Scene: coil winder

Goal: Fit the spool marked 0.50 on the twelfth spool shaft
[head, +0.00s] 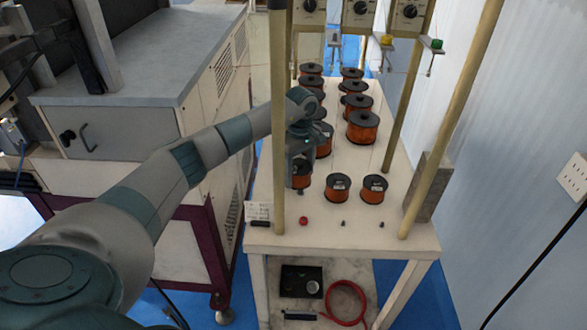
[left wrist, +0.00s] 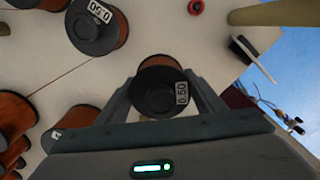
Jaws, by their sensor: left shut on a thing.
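My left gripper (head: 300,165) is shut on a copper-orange spool (left wrist: 160,88) with a black flange, between its two fingers in the left wrist view. The spool's white label reads 0.50. In the head view the held spool (head: 301,180) shows under the gripper, left of two front spools (head: 337,188) (head: 374,188). I cannot tell whether it touches the table. Another spool (left wrist: 97,30) beside it in the wrist view has a label that seems to read 0.50 too. Two small dark shafts (head: 343,223) (head: 381,223) stand bare near the table's front. Which shaft is twelfth is not readable. My right gripper is out of view.
Several larger spools (head: 363,126) stand in rows behind. Upright posts (head: 278,120) (head: 450,120) flank the white table (head: 340,240). A red knob (head: 303,221) and a white card (head: 258,211) are at the front left. A lower shelf holds a black tray (head: 301,281) and red cable (head: 346,303).

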